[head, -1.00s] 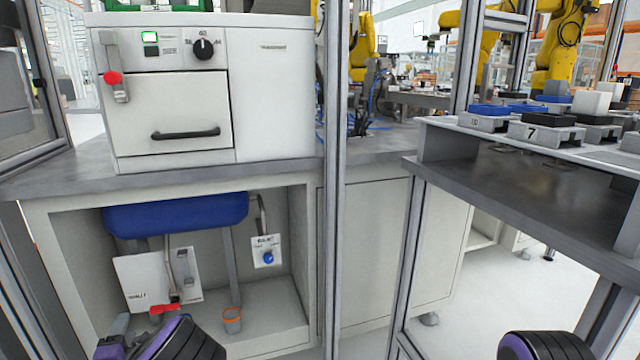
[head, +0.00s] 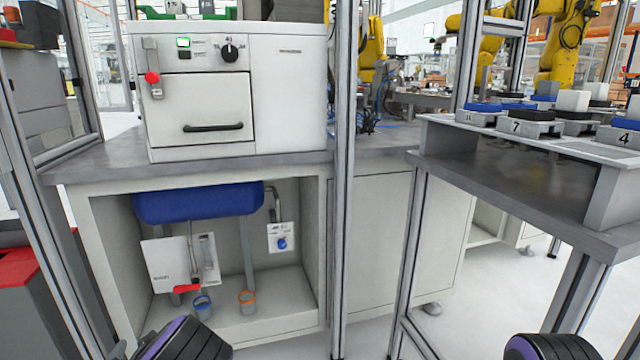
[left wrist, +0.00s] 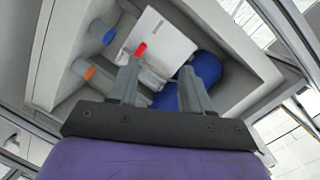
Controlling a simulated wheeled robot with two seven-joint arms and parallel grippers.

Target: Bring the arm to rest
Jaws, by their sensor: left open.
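My left gripper (left wrist: 158,78) shows in the left wrist view with its two grey fingers apart and nothing between them. It points toward the open cabinet. In the head view my left arm, purple and black, shows at the bottom left; its jaws are mostly cut off by the lower edge. A purple and black part of my right arm shows at the bottom right, but its gripper is out of the picture. The open cabinet (head: 108,245) holds a blue tank (head: 198,202), a white panel with a red handle (head: 186,289), a blue-rimmed cup (head: 202,306) and an orange-rimmed cup (head: 247,303).
A white machine (head: 290,95) with a red-knobbed lever stands on the grey counter (head: 100,165). A metal post (head: 343,200) stands before the cabinet. At right is a shelf (head: 520,180) with numbered blocks. A red and grey box (head: 25,275) is at left. Floor shows between cabinet and shelf.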

